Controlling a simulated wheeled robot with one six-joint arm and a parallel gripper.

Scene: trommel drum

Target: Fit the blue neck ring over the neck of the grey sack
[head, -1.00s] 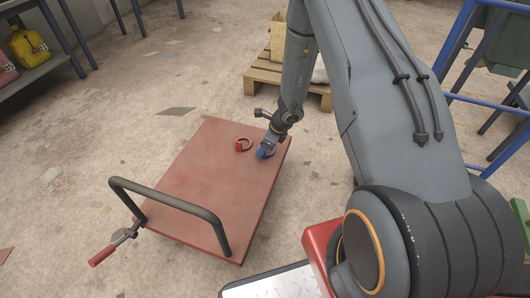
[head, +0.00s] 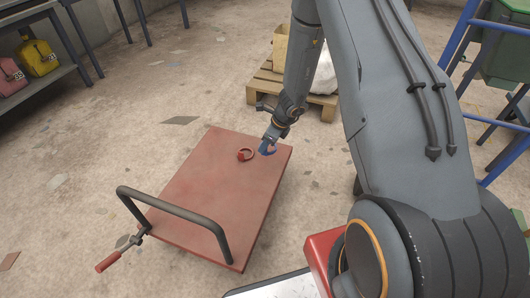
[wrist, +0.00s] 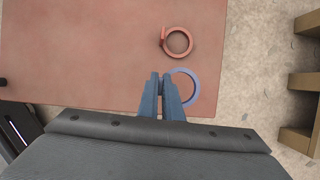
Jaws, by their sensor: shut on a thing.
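The blue neck ring (head: 268,150) is in my gripper (head: 271,141), over the far right corner of the red trolley deck (head: 205,190). In the wrist view my gripper (wrist: 162,82) has its blue fingers shut on the left side of the ring (wrist: 197,86), and the rest of the ring sticks out to the right. The ring seems a little above the deck, but the gap is hard to judge. A pale grey-white sack (head: 323,77) is on the pallet behind my arm. My arm hides part of it, and its neck cannot be made out.
A red ring (head: 246,154) lies on the deck, left of the blue one. The trolley has a black handle (head: 175,205). A wooden pallet (head: 325,101) carries a tan box (head: 281,45). Yellow (head: 38,57) and pink (head: 8,76) bags sit on a shelf. Blue railing stands at right.

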